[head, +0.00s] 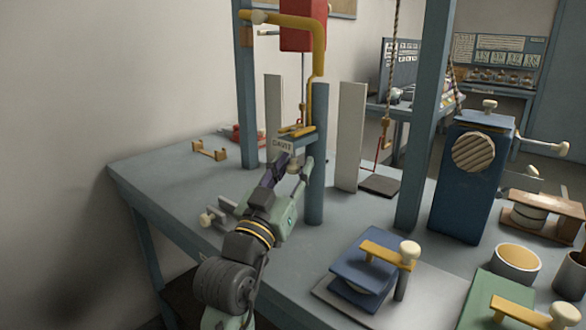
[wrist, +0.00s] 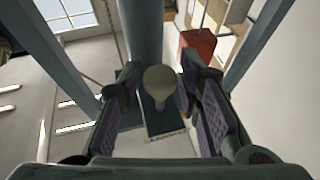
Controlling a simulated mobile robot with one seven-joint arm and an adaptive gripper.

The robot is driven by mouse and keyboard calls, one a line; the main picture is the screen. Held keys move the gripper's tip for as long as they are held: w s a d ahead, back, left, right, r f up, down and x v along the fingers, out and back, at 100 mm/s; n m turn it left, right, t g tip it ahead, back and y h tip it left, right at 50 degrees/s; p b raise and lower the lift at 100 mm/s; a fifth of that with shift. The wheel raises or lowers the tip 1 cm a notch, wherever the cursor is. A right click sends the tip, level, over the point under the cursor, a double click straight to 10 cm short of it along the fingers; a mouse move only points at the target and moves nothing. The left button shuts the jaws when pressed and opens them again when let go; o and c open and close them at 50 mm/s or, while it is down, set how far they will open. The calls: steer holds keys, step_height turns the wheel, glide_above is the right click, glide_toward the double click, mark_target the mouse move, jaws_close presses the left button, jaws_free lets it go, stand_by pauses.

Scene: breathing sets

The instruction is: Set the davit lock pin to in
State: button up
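The davit is a blue post (head: 316,190) with a yellow bent arm (head: 319,45) on top and a plate marked DAVIT (head: 283,144). A cream rounded knob, apparently the lock pin (head: 294,167), sticks out just below the plate. In the wrist view the knob (wrist: 158,80) is between my two purple-padded fingers, with a visible gap on each side. My gripper (head: 291,172) is open around the knob, and does not appear to touch it. How deep the pin sits in its hole is hidden.
A red block (head: 303,28) hangs high by the davit. Pale upright panels (head: 348,137) stand either side of the post. A blue box with a round grille (head: 473,152) and a blue lidded unit (head: 366,268) stand to the right. The table's left part (head: 165,180) is mostly clear.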

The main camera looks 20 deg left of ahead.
steer(key=shift+o, duration=0.8)
steer(key=v, duration=1.2)
steer(key=shift+r, duration=0.15)
